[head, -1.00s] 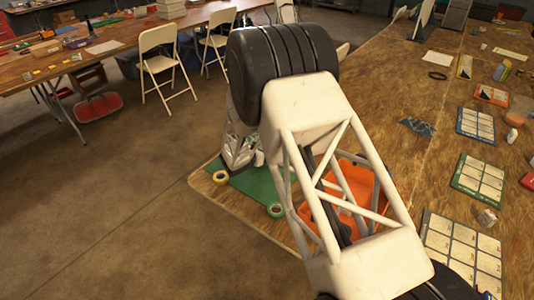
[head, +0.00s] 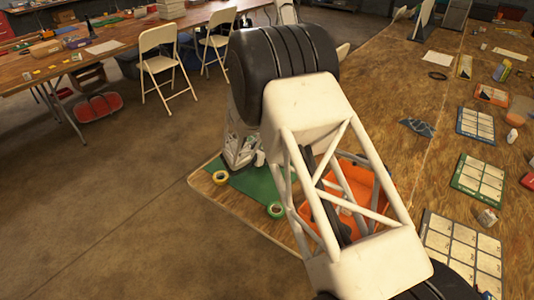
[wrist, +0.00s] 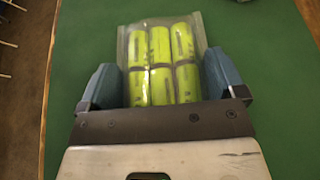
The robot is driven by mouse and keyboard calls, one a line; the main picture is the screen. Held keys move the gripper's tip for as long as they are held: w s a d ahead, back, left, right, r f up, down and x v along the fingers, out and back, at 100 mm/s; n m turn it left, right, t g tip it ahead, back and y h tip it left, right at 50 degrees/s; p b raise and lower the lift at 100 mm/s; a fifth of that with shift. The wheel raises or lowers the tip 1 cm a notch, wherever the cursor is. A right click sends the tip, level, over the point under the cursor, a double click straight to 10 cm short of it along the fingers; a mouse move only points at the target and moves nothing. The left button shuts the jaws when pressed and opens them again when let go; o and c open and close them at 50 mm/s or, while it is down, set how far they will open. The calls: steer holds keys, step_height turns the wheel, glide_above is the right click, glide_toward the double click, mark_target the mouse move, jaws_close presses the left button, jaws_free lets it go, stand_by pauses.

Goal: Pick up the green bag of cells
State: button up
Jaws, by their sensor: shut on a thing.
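The green bag of cells (wrist: 160,62) is a clear bag with several yellow-green cells in rows. In the wrist view it lies between the two blue fingers of my gripper (wrist: 160,88), which are shut on its sides. The green mat (wrist: 270,70) is beneath; I cannot tell whether the bag touches it. In the head view my gripper (head: 240,160) is low over the green mat (head: 262,185) at the table's corner, and the bag cannot be made out there.
Panelled trays (head: 478,180) lie further right. Open floor is on the left.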

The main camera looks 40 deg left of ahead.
steer(key=shift+r, duration=0.15)
steer(key=shift+r, duration=0.75)
step_height(320, 180, up, 2)
steer(key=shift+r, duration=0.1)
steer(key=s+d, duration=0.3)
steer(key=d, duration=0.1)
steer(key=s+d, duration=0.4)
steer(key=s+d+r, duration=0.1)
steer(key=s+d, duration=0.2)
steer(key=shift+s+d, duration=0.4)
